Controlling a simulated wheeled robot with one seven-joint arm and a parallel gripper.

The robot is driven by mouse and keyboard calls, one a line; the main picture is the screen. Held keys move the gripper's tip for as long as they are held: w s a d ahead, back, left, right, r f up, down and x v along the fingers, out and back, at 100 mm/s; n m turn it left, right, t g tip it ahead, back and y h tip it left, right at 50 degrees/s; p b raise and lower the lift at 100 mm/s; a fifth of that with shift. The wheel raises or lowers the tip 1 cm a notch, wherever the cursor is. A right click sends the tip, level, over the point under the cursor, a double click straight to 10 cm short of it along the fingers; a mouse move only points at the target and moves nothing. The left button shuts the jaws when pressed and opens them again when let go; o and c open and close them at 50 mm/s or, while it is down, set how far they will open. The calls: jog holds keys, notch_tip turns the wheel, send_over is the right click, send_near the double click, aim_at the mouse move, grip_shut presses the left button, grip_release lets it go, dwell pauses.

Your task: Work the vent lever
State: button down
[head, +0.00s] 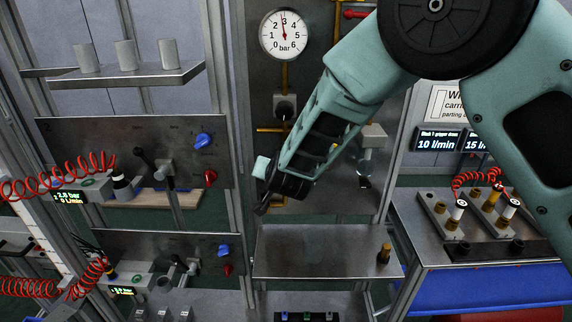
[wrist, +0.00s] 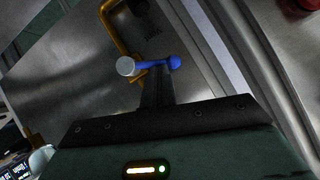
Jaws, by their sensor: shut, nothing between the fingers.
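A blue lever (wrist: 152,66) shows in the wrist view, with a pale round end (wrist: 126,66) at its left and a blue ball (wrist: 174,62) at its right. My gripper (wrist: 157,72) is shut and empty. Its dark fingertips overlap the lever's middle in the picture; I cannot tell whether they touch it. In the head view my gripper (head: 261,208) is in front of the central panel, and I cannot make out this lever there.
A round gauge (head: 285,34) sits above my gripper on the central panel. A steel shelf (head: 310,250) lies below it. A side panel (head: 120,150) with a blue knob (head: 203,140) and a red knob (head: 210,177) stands left. A bench (head: 425,225) with fittings stands right.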

jog(key=shift+a+f, duration=0.25)
jog(key=shift+a, duration=0.15)
jog(key=shift+r, duration=0.15)
jog(key=shift+a+r+p, duration=0.1)
jog(key=shift+r+p, duration=0.5)
jog(key=shift+r, duration=0.25)
jog(key=shift+a, duration=0.1)
jog(key=d+b+v, duration=0.1)
jog(key=b+v, duration=0.2)
jog(key=v, duration=1.4)
jog(key=shift+f, duration=0.15)
